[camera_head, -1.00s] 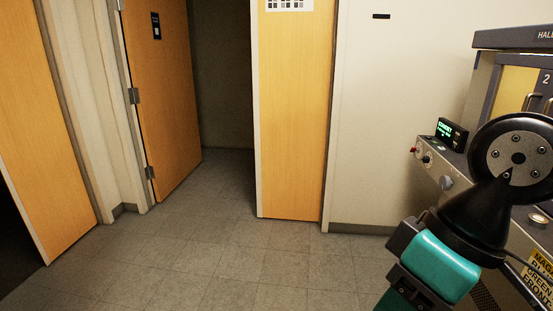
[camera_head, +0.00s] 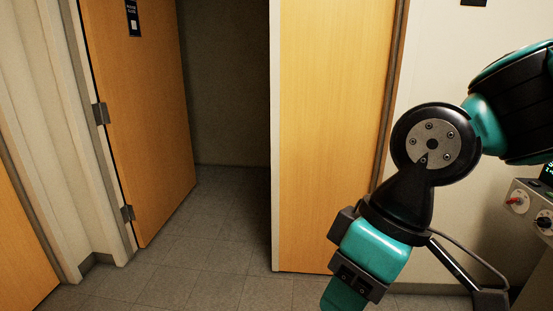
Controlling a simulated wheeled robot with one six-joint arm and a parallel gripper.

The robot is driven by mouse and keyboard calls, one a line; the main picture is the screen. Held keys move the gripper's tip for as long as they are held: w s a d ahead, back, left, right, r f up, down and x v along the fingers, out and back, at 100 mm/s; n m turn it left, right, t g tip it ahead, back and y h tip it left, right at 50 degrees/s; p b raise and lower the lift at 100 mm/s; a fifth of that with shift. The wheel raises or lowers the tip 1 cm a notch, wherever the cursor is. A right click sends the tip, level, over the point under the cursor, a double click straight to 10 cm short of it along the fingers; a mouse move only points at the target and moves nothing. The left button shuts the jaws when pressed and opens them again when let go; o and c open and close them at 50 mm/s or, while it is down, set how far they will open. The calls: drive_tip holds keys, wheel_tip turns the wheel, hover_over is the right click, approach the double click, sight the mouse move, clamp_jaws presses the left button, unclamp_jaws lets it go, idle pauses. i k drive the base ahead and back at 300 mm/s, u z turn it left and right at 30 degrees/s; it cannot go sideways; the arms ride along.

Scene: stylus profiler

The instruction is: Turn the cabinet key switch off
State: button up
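The grey cabinet (camera_head: 522,188) shows only partly at the right edge, behind my arm. Its sloped front panel bears a red knob or switch (camera_head: 517,202) and, beside it, a dark round switch (camera_head: 543,219) on a pale plate. I cannot tell for sure which is the key switch, and its position is too small to read. Part of a dark display unit (camera_head: 547,174) with a green readout shows above. My black and teal arm hangs in front, left of the panel and apart from it in the picture.
An orange door (camera_head: 145,115) stands ajar at the left, beside a dark opening. A wooden panel (camera_head: 330,130) stands in the middle. The tiled floor (camera_head: 215,240) in front is clear. My arm covers part of the right side.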

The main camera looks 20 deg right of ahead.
sight(517, 202)
drive_tip(key=z, duration=0.65)
drive_tip(key=i, duration=1.85)
drive_tip(key=z, duration=1.15)
drive_tip(key=i, duration=0.3)
drive_tip(key=z, duration=0.15)
